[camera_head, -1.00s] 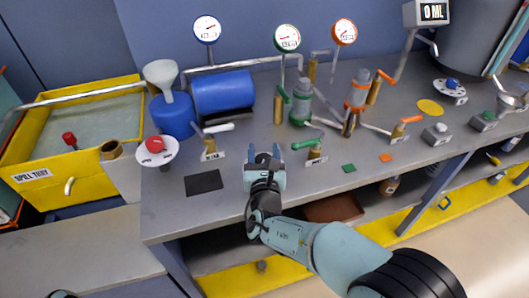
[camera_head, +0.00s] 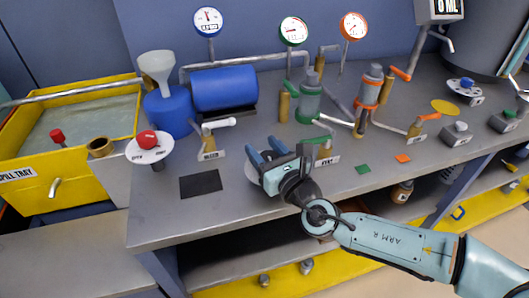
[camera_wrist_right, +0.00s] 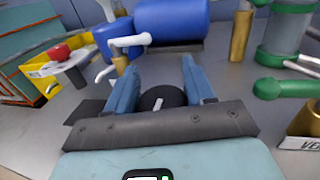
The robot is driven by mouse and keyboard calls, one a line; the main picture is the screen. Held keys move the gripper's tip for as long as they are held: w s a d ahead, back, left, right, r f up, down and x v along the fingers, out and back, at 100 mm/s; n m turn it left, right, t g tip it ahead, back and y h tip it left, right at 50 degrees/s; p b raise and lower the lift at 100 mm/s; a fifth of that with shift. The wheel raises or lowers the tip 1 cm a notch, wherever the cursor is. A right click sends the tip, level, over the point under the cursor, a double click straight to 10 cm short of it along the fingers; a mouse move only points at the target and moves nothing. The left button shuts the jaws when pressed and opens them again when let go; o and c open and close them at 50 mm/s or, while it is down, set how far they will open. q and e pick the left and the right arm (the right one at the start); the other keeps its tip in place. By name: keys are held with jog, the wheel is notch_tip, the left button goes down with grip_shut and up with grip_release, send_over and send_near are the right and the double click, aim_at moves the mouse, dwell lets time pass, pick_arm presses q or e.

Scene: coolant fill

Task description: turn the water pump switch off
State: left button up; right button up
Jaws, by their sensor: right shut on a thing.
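My right gripper (camera_head: 265,152) is low over the front of the grey bench, its blue fingers pointing to the back left. In the right wrist view, a black round knob with a white mark (camera_wrist_right: 162,98) sits between its two fingers, and the gripper is shut on it. In the head view the gripper hides this knob, and only part of a round grey plate (camera_head: 251,174) shows beside the hand. I cannot read a label on it. A dark rectangular pad (camera_head: 200,184) lies to its left. My left gripper is out of view.
A red knob (camera_head: 147,138) on a round white plate stands at the left. A white-handled valve (camera_head: 217,124) and a green-handled valve (camera_head: 316,140) flank the hand. A blue tank (camera_head: 224,90) and gauges are behind. The yellow spill tray (camera_head: 120,128) is at far left.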

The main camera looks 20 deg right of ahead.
jog(key=shift+d+f+n+y, duration=0.15)
jog(key=shift+n+y, duration=0.15)
jog(key=shift+y, duration=0.4)
jog(key=shift+a+f+n+g+y, duration=0.1)
jog(key=shift+n+g+y, duration=0.3)
jog(key=shift+y, duration=0.2)
jog(key=shift+a+f+n+g+y, duration=0.1)
jog(key=shift+n+g+y, duration=0.2)
jog(key=shift+n+y, duration=0.25)
jog(key=n+g+y, duration=0.1)
jog(key=y, duration=0.1)
jog(key=n+g+y, duration=0.2)
jog(key=shift+s+a+y, duration=0.15)
jog(key=shift+a+y, duration=0.1)
jog(key=shift+a, duration=0.1)
jog(key=shift+s+a+f+n+g+y, duration=0.1)
jog(key=shift+s+a+n+g+y, duration=0.05)
jog(key=shift+n+g+y, duration=0.6)
jog(key=shift+s+a+n+g+y, duration=0.1)
jog(key=shift+n+g+y, duration=0.45)
jog(key=shift+n+g, duration=0.35)
jog(key=shift+g, duration=0.25)
jog(key=o, duration=1)
